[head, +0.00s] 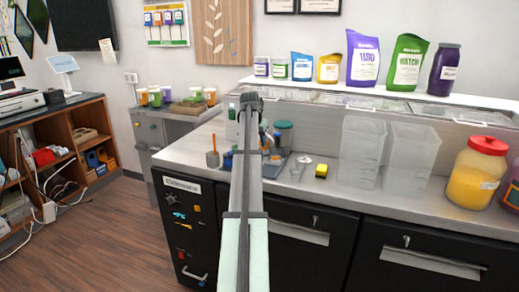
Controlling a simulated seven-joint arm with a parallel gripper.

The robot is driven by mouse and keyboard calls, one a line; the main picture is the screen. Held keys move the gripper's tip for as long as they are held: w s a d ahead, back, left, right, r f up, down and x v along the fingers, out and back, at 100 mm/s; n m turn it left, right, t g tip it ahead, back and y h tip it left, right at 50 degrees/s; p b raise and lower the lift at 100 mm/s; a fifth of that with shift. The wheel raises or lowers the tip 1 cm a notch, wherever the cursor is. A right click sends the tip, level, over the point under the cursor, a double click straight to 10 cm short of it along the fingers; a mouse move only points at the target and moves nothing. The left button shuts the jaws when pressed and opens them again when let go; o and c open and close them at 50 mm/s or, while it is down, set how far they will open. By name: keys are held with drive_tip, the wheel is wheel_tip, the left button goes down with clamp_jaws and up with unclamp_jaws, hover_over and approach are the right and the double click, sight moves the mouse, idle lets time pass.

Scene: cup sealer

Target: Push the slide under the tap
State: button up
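I cannot make out a slide or a tap in the head view. My arm (248,185) runs up the middle of the picture to a dark joint and covers part of the counter behind it. My gripper does not show; it is hidden behind the arm or out of the picture. Around the arm, a tray (274,169) with small items and a lidded jar (284,134) stand partly hidden on the counter (325,191).
Clear containers (359,152), a yellow sponge (321,171) and a red-lidded jar (476,176) stand to the right. An orange-bladed tool (212,158) stands left of the arm. Bottles and pouches (364,60) line a shelf. Cups (154,96) stand at the back left.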

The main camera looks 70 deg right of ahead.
drive_tip(key=v, duration=0.6)
drive_tip(key=shift+r, duration=0.1)
idle(0.4)
